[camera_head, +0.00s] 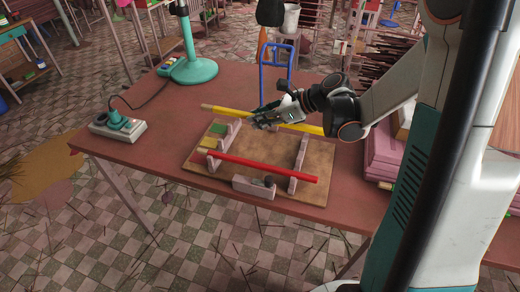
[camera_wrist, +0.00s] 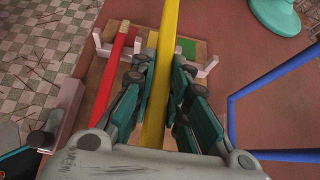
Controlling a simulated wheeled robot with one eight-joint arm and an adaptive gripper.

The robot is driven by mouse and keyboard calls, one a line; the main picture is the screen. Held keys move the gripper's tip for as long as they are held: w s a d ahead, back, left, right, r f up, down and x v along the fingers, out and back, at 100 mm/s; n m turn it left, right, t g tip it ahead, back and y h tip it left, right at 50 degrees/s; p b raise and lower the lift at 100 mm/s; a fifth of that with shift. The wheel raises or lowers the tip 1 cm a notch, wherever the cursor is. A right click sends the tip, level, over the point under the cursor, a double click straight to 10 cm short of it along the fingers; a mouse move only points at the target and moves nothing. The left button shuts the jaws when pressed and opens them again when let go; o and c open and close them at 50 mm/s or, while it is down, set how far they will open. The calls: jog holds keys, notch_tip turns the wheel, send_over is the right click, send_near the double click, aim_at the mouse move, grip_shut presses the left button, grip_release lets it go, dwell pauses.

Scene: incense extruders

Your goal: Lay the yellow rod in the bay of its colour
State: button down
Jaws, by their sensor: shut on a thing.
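The yellow rod (camera_head: 225,111) is long and straight. My gripper (camera_head: 268,117) is shut on it and holds it along the far side of the wooden rack board (camera_head: 255,190), apparently above it. In the wrist view the yellow rod (camera_wrist: 155,110) runs lengthwise between my gripper's fingers (camera_wrist: 160,68), over the board. The board has two notched supports, the left (camera_head: 232,131) and the right (camera_head: 300,165). Colour patches at its left end include green (camera_head: 218,128) and yellow (camera_head: 210,142). My gripper and the rod hide part of the board in the wrist view.
A red rod (camera_head: 260,167) lies across the supports at the near side. A small grey block (camera_head: 253,187) stands at the board's front edge. A socket box (camera_head: 118,128), a teal stand base (camera_head: 190,71) and a blue frame (camera_head: 263,75) are around.

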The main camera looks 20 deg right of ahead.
notch_tip(320, 180, down, 11)
jog(key=b, duration=0.4)
jog(key=shift+f, duration=0.2)
jog(key=shift+f+b, duration=0.45)
jog(key=shift+f, duration=0.05)
jog(key=c, duration=1.6)
grip_release()
jog(key=shift+r, duration=0.1)
jog(key=shift+o, duration=0.2)
jog(key=shift+r+p, duration=0.45)
jog(key=shift+p, duration=0.15)
jog(key=p+v, duration=0.3)
jog(key=v, duration=0.9)
